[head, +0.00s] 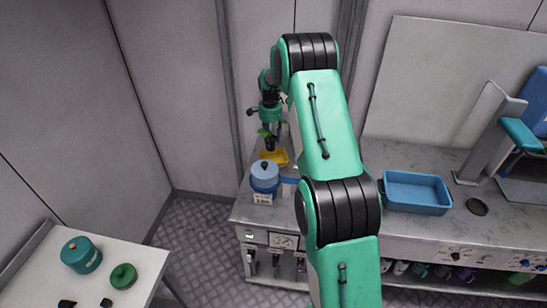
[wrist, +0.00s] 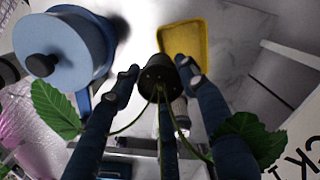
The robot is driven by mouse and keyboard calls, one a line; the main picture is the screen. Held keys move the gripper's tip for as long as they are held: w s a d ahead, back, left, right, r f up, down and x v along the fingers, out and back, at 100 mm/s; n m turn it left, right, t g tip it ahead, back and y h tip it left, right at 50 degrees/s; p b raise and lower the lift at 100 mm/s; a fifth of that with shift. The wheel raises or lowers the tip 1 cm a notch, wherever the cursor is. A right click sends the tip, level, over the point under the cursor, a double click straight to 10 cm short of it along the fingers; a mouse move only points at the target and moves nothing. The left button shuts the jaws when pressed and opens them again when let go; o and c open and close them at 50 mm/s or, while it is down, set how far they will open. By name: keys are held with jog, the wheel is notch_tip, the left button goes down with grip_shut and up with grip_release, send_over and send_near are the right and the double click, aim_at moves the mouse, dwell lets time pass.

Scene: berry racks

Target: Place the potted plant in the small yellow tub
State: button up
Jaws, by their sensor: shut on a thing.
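The potted plant (wrist: 159,72) has a small dark pot and green leaves on thin stems. In the wrist view its pot is between the fingertips of my gripper (wrist: 157,82), which is shut on it. In the head view the plant's leaves (head: 264,133) show just under my gripper (head: 269,124). The small yellow tub (head: 280,161) sits on the counter below and looks empty where visible. In the wrist view the yellow tub (wrist: 187,45) lies beyond the pot, slightly right. The pot appears above the counter, apart from the tub.
A blue lidded pot (head: 264,178) stands close in front of the yellow tub, on a small appliance. It also shows at the left of the wrist view (wrist: 67,47). A blue tray (head: 416,193) is farther right on the counter. A side table (head: 80,290) holds green lidded pots.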

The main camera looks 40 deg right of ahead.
jog(key=shift+d, duration=0.2)
jog(key=shift+f+b, duration=0.3)
jog(key=shift+f, duration=2.75)
jog(key=shift+f, duration=1.9)
jog(key=shift+f, duration=0.1)
jog(key=o, duration=1.2)
